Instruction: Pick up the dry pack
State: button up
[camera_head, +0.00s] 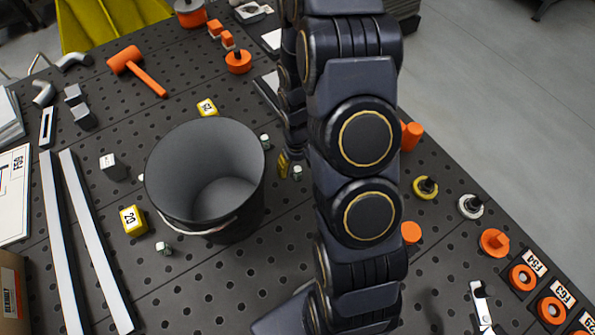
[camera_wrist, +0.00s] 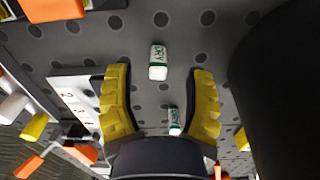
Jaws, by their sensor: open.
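Two small white packs with green "DRY" lettering show in the wrist view. One dry pack (camera_wrist: 158,62) lies on the dark perforated table just beyond and between my fingertips; the other (camera_wrist: 175,120) lies nearer my palm. My gripper (camera_wrist: 161,73) is open, with its yellow ribbed fingers apart and nothing held. In the head view, small pale packs lie right of the bucket (camera_head: 265,140) and by my gripper (camera_head: 284,163), this second pack (camera_head: 297,172) beside my arm. Another similar pack (camera_head: 163,248) lies left of the bucket. My arm hides much of my gripper there.
The grey bucket (camera_head: 160,205) stands close left of my gripper; a large dark shape (camera_wrist: 280,90) fills the wrist view's right side. Yellow numbered blocks (camera_head: 133,220), an orange mallet (camera_head: 135,70) and metal bars (camera_head: 93,235) lie leftward. Orange parts (camera_head: 494,242) lie right.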

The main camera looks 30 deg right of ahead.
aim_at(298, 168)
notch_tip(298, 168, down, 4)
jog(key=shift+d+f, duration=0.1)
grip_shut()
dwell(0.5)
